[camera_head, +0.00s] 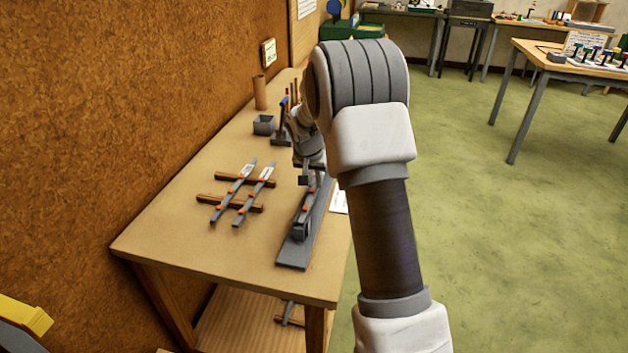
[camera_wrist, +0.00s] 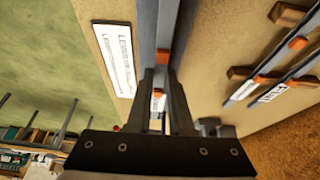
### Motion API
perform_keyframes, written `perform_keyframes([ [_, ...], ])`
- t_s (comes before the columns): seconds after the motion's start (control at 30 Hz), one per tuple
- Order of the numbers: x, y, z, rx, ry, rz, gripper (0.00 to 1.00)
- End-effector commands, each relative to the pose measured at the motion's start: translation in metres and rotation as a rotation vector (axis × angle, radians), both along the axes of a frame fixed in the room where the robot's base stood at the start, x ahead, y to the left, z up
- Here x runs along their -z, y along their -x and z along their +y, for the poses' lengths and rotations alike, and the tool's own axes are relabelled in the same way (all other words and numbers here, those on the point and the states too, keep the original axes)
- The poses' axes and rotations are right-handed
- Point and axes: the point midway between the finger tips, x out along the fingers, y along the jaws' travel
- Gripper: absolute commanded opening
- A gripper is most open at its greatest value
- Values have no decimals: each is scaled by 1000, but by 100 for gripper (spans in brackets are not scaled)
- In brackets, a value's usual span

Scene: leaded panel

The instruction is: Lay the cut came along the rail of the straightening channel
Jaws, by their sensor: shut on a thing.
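The straightening channel (camera_head: 292,254) is a long grey bar near the bench's right edge; it also shows in the wrist view (camera_wrist: 185,28). My gripper (camera_head: 309,180) is over its far part. In the wrist view my gripper (camera_wrist: 163,76) is shut on a slim grey came (camera_wrist: 163,35) with orange marks and a white label. The held came runs in line with the channel and shows close over or on it; I cannot tell whether it touches the rail. My gripper and arm hide its far end in the head view.
Two more labelled cames (camera_head: 232,193) lie across wooden bars (camera_head: 216,200) left of the channel. A grey box (camera_head: 263,125) and a brown cylinder (camera_head: 260,92) stand farther back. A white card (camera_head: 340,200) lies right of the channel. The bench's front left is clear.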

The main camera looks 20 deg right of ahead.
Motion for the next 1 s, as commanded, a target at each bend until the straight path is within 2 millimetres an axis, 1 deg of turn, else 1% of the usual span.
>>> perform_keyframes([
  [0.03,1,0,0,0,1,-1,0],
  [0.07,0,0,0,0,0,-1,23],
  [0.1,0,0,0,0,0,-1,30],
  [0.23,0,0,0,0,1,-1,54],
  [0.53,0,0,0,0,-1,1,54],
  [0.67,-9,3,2,0,1,-1,54],
  [0.77,-24,7,6,-2,1,-4,54],
  [0.87,-46,14,11,-1,1,-4,54],
  [1.0,-79,26,18,-2,0,-5,54],
])
